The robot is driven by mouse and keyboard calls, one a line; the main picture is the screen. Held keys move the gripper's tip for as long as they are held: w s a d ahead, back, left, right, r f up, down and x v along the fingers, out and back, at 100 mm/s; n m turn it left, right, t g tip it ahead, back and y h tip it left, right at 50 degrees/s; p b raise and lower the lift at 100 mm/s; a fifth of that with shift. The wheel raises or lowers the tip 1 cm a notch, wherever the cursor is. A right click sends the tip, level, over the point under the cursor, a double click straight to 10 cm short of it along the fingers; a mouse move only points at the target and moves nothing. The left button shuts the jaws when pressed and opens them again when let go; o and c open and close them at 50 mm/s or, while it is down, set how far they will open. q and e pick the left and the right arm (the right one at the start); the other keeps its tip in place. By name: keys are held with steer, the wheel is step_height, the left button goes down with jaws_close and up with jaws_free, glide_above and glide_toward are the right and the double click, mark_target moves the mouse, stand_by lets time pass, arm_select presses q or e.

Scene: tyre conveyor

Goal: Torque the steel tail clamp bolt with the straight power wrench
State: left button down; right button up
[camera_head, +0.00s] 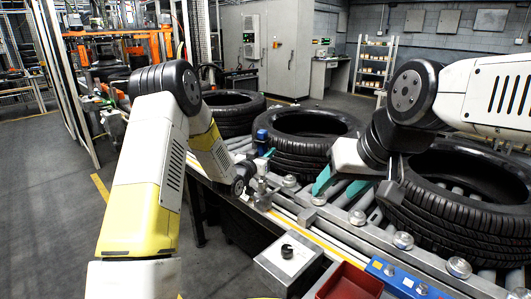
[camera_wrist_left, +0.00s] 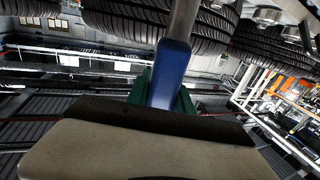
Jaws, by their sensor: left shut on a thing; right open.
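My left gripper (camera_head: 262,166) is shut on a blue tool with a steel shaft, which I take for the straight power wrench (camera_head: 261,135). In the left wrist view the tool's blue body (camera_wrist_left: 171,72) sits between green fingers, and its steel shaft (camera_wrist_left: 183,20) runs out of the top of the picture. Its working end cannot be made out. A small steel fitting (camera_head: 262,194), possibly the tail clamp, stands at the conveyor edge just below my left gripper; I cannot tell whether the tool touches it. My right gripper (camera_head: 345,184) is open and empty, its teal fingers above the rail.
Black tyres lie on the roller conveyor (camera_head: 330,215), one (camera_head: 302,137) right behind my left gripper and one (camera_head: 470,195) beside my right. Round bolt heads (camera_head: 403,240) line the rail.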

arm_select(q)
steer(key=shift+f, duration=1.7)
stand_by(6.0)
